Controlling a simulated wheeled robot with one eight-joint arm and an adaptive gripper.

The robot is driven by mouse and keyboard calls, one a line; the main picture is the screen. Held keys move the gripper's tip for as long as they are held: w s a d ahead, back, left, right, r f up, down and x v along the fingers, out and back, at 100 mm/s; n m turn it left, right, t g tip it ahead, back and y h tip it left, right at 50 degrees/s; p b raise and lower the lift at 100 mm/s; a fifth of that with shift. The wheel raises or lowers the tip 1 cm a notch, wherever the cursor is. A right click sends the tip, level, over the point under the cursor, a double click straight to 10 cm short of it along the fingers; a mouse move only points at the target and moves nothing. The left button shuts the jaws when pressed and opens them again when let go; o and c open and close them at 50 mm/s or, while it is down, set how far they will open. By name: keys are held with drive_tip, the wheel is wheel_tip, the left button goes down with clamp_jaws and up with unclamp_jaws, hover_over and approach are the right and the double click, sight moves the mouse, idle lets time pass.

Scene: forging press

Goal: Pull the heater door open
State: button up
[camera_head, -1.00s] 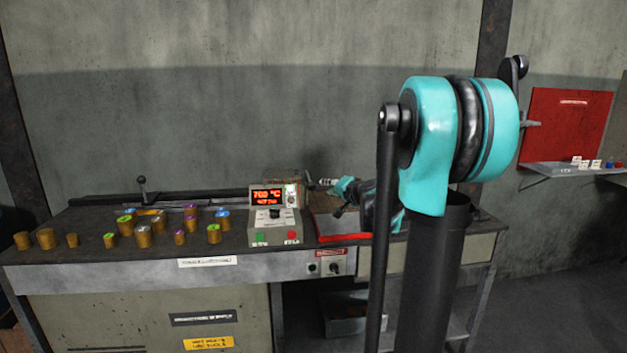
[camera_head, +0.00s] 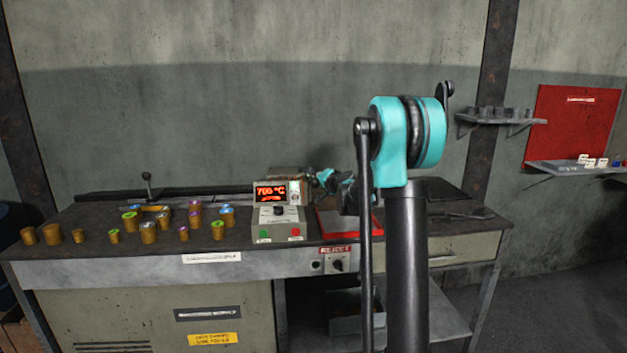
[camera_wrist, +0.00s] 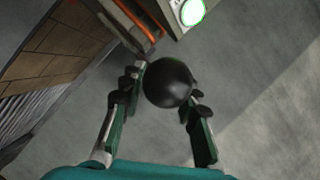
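The heater (camera_head: 287,180) is a grey box behind a control unit with a lit red 700 °C display on the bench. In the wrist view a round black knob (camera_wrist: 168,82) lies between the tips of my gripper (camera_wrist: 166,92). The fingers are spread on either side of it, and I cannot tell whether either touches it. In the head view my gripper (camera_head: 326,179) is at the heater's right side. The heater door and how far it stands open cannot be made out; my arm and the control unit hide part of this area.
The control unit (camera_head: 279,222) stands in front of the heater. Several brass cylinders (camera_head: 148,232) stand on the bench to the left. A red-edged tray (camera_head: 335,226) lies to the right, below my arm. The bench's right end (camera_head: 470,222) is mostly bare.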

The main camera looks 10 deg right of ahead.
drive_tip(key=shift+x, duration=1.05)
clamp_jaws()
